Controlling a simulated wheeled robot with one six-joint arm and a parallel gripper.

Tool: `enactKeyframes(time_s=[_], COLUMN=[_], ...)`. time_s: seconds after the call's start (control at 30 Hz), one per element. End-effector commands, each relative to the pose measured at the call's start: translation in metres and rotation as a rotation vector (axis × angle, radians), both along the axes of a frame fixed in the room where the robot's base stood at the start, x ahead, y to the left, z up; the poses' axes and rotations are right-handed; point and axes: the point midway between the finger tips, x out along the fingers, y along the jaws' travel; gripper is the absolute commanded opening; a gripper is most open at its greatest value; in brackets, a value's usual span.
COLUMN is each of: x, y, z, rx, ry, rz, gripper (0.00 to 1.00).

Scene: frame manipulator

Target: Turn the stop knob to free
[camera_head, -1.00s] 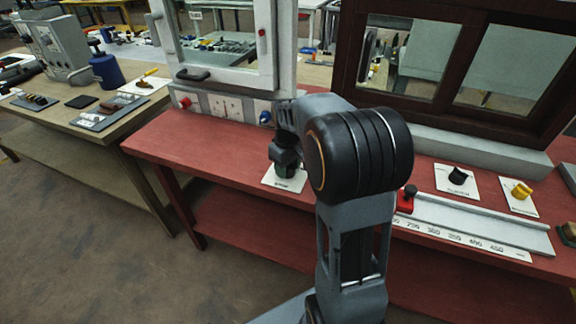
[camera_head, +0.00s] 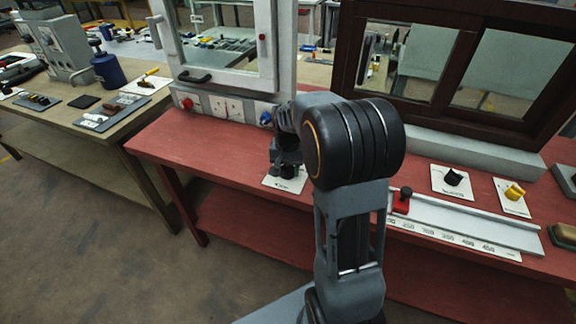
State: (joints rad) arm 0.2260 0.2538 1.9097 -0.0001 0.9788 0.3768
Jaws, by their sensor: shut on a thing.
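My gripper (camera_head: 287,168) points down over a small white plate (camera_head: 272,183) on the red bench, left of my arm's big black joint. It is shut on a dark knob (camera_head: 288,172) on that plate, mostly hidden by the fingers. The plate's printed label is too small to read, so the knob's setting cannot be told. A red stop block (camera_head: 401,203) with a black knob (camera_head: 406,191) on top sits at the left end of a scaled rail, right of my arm.
A black knob (camera_head: 453,178) and a yellow knob (camera_head: 515,192) stand on white plates at the right. A white-framed window (camera_head: 266,50) and a dark-framed window (camera_head: 350,60) rise behind. The red bench (camera_head: 190,150) is clear left of my gripper.

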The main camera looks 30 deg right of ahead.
Motion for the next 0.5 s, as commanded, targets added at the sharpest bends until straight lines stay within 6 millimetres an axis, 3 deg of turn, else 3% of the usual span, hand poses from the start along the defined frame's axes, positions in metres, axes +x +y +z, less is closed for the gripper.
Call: enactKeyframes(time_s=[0.5], x=[0.0007], y=[0.0], z=[0.0016], rx=[0.0], ry=[-0.004], rz=[-0.436], gripper=[0.24])
